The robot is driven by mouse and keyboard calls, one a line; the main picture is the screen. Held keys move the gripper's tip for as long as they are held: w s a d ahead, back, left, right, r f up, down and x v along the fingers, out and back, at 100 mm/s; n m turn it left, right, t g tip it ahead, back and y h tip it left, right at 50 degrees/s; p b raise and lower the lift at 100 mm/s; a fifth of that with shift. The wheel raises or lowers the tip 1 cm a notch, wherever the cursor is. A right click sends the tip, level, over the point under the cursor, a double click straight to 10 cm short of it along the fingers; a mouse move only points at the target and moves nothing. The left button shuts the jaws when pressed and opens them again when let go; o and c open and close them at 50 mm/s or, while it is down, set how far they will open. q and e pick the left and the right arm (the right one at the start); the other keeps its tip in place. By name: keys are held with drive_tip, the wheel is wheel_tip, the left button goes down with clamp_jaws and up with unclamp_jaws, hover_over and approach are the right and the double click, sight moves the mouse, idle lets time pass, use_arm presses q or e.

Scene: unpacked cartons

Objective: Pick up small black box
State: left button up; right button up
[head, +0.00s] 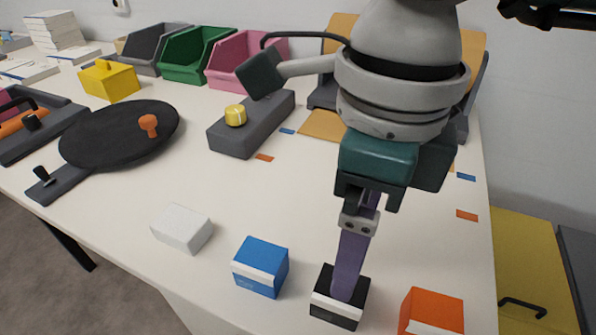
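The small black box (324,309) with a white band stands near the front edge of the table, between a blue box and an orange box. My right gripper (348,290) points down at it from above. Its purple finger overlaps the box's top face in the head view and hides part of it. The fingers line up from this angle, so I cannot tell whether they are open or shut, or whether they touch the box. My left gripper is not in view.
A blue box (260,267) and a white box (182,228) stand to the left, an orange box (432,312) close on the right. A dark pan (105,140), a grey block (237,140) and bins (190,55) stand farther back. The middle of the table (225,190) is clear.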

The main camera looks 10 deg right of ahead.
sight(348, 315)
wheel_tip(348, 315, down, 4)
drive_tip(key=shift+r, duration=0.1)
drive_tip(key=f, duration=0.5)
drive_tip(key=shift+s+a+b, duration=0.25)
drive_tip(key=shift+a+b, duration=0.05)
drive_tip(key=shift+a, duration=0.05)
drive_tip(key=shift+f, duration=0.55)
drive_tip(key=shift+r, duration=0.1)
drive_tip(key=c, duration=1.4)
drive_tip(key=shift+r, duration=0.1)
